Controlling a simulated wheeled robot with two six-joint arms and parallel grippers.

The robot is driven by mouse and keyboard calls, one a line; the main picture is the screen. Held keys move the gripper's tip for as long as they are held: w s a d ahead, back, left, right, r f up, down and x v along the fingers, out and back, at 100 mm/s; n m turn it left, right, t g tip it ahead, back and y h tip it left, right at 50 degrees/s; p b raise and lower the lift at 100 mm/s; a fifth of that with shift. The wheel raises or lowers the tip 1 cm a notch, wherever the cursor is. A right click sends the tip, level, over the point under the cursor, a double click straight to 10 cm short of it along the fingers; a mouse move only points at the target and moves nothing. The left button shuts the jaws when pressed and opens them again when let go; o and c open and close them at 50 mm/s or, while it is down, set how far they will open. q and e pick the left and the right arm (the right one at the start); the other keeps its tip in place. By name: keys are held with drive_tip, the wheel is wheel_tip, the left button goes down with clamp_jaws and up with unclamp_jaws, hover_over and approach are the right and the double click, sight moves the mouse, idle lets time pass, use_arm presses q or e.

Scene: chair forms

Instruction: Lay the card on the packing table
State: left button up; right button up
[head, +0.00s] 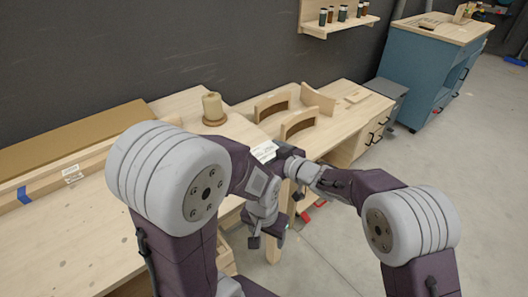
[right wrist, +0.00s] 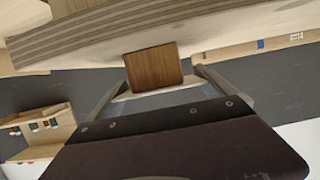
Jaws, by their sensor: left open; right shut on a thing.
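The card (head: 264,151) is a small white sheet with dark print in the head view. It is at the tips of my right gripper (head: 280,156), which is shut on it above the workbench edge. In the right wrist view, a brown wood-grained square (right wrist: 152,68) shows between the fingers of my right gripper (right wrist: 158,85); I cannot tell if it is part of the card. My left gripper (head: 266,238) is open, empty and low in front of the bench. Light wooden worktops (head: 65,245) run along the wall; which one is the packing table is not clear.
A thread cone (head: 213,108) stands on the bench behind my arms. Curved wooden forms (head: 300,122) stand on the worktop to the right. A blue cabinet (head: 430,72) is at the far right. A wall shelf (head: 340,22) holds several jars. Grey floor (head: 335,240) is open in front.

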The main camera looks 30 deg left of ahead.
drive_tip(key=o, duration=0.9)
drive_tip(key=shift+o, duration=0.2)
drive_tip(key=shift+f, duration=0.1)
drive_tip(key=shift+d+b, duration=0.1)
drive_tip(key=shift+b, duration=0.25)
drive_tip(key=p+v, duration=0.1)
drive_tip(key=v, duration=0.6)
drive_tip(key=shift+d+p, duration=0.2)
drive_tip(key=shift+p, duration=0.15)
drive_tip(key=shift+v, duration=0.8)
